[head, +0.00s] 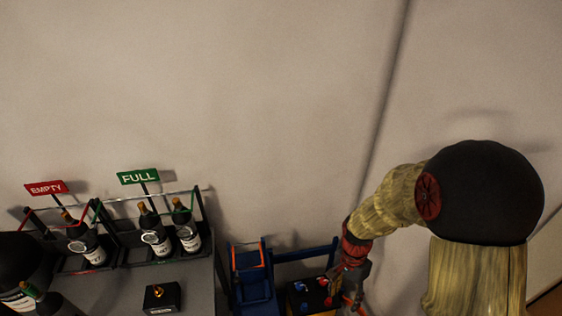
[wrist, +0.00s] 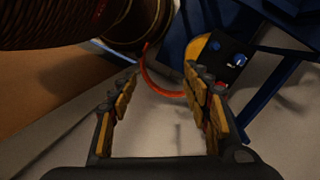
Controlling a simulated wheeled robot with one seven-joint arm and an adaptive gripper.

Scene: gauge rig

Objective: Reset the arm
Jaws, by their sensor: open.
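My arm with a yellowish sleeve and a red cuff reaches down at the right of the head view. My gripper (head: 350,293) hangs at its end, close to a black box with blue and red knobs (head: 309,297); I cannot tell whether they touch. In the wrist view my gripper (wrist: 163,82) is open, its yellow-padded fingers apart with nothing between them. The black box (wrist: 229,58) shows there beyond the right finger, beside blue bars. A curved red-orange tube or rim (wrist: 160,88) runs behind the fingertips.
A blue frame (head: 250,285) stands left of the black box. On the grey table (head: 205,285) stand a rack with one bottle under a red EMPTY sign (head: 46,188), a rack with two bottles under a green FULL sign (head: 138,177), and a small black box (head: 162,298).

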